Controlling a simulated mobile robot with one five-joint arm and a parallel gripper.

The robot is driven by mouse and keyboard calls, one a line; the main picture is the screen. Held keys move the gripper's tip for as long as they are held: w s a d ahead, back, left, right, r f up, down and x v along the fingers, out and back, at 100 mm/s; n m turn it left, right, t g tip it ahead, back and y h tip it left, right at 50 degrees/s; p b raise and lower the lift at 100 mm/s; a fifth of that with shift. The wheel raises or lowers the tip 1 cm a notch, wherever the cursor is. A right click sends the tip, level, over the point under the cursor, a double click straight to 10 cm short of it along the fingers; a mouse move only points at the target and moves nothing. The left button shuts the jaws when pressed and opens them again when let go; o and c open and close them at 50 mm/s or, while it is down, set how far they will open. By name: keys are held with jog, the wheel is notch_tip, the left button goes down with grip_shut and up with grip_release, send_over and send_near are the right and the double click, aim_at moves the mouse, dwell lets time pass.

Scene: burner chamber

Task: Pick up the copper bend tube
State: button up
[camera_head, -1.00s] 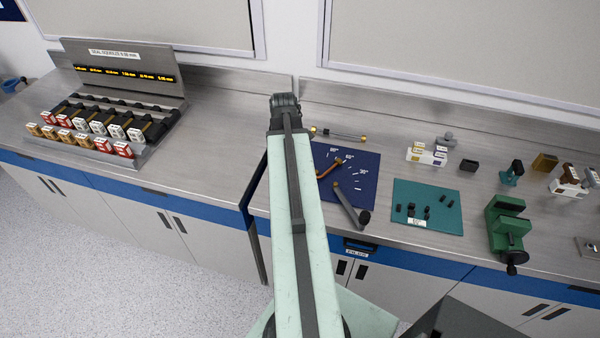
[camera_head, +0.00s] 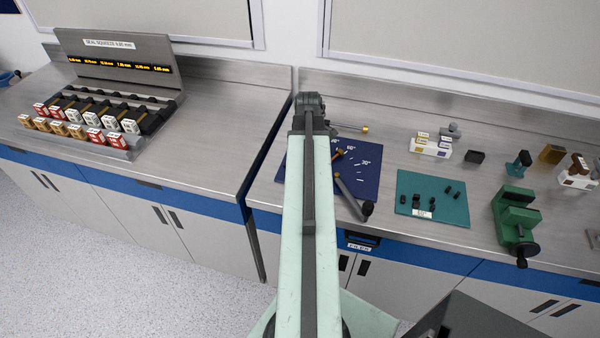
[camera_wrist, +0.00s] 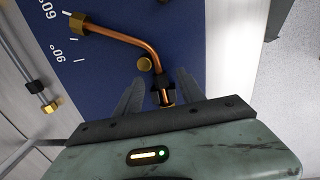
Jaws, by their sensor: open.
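The copper bend tube (camera_wrist: 128,38) shows in the wrist view, lying on the blue angle mat (camera_wrist: 112,75). It has a brass nut at its upper left end, a bend in the middle, and a dark collar near its lower end. My gripper (camera_wrist: 158,88) is open, with its two grey fingers on either side of the tube's lower end. I cannot tell whether they touch it. In the head view my arm hides most of the tube; a small copper part (camera_head: 338,154) shows beside the arm on the mat (camera_head: 362,176).
A grey bar with a dark knob (camera_head: 353,196) lies on the mat. A metal rod with brass ends (camera_head: 350,128) lies behind it. To the right are a teal mat (camera_head: 450,207) with small dark parts and a green vise (camera_head: 515,220). A rack of boxes (camera_head: 90,120) stands at left.

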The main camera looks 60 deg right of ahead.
notch_tip(320, 180, down, 2)
jog(key=shift+f+b, duration=0.1)
jog(key=shift+b, duration=0.25)
jog(key=shift+r, duration=0.3)
grip_shut()
dwell(0.8)
